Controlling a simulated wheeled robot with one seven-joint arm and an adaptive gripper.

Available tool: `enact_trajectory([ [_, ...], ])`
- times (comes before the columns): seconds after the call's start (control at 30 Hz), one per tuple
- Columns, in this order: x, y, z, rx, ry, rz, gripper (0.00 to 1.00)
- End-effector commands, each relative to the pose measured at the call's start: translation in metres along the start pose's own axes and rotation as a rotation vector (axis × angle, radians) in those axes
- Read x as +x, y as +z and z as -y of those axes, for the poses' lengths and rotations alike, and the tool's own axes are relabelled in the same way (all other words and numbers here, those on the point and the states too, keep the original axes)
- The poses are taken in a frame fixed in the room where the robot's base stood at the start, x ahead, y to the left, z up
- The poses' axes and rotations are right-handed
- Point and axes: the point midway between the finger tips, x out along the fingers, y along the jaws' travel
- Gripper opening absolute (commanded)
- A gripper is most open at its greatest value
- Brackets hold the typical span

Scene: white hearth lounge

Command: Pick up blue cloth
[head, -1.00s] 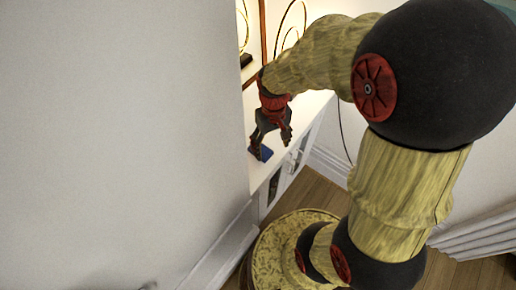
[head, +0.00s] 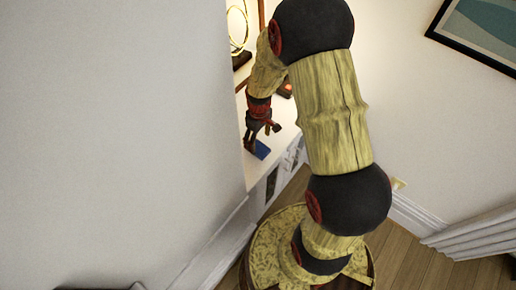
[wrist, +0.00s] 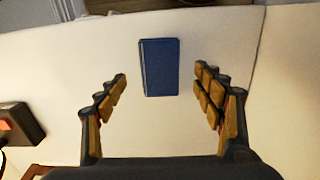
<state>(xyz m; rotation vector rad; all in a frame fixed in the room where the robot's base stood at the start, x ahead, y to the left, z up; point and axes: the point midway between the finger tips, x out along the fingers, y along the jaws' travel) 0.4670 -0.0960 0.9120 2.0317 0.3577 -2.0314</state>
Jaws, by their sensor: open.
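A blue rectangular item (wrist: 161,67), which I take for the blue cloth, lies flat on a white cabinet top. It has a pale strip along its left edge and looks more like a thin book or folded cloth. It also shows in the head view (head: 262,150), just below my gripper (head: 262,134). In the wrist view my gripper (wrist: 162,84) is open and empty. Its fingers stand to the left and right of the blue item, with a gap on both sides. The item sits between and somewhat beyond the fingertips.
The white cabinet top (wrist: 60,65) is clear around the blue item. A dark object with a red-orange spot (wrist: 20,122) stands at the left in the wrist view. A gold ring ornament (head: 238,28) stands farther back. A large white wall (head: 110,140) fills the left of the head view.

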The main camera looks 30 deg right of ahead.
Motion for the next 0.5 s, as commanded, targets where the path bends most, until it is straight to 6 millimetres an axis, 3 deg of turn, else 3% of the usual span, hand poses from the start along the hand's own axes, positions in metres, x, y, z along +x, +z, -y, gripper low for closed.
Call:
enact_trajectory([
  [0.3,0.043,0.002,0.0,0.001,-0.001,0.002,0.68],
  [0.5,0.046,0.002,-0.001,0.001,0.0,0.0,0.68],
])
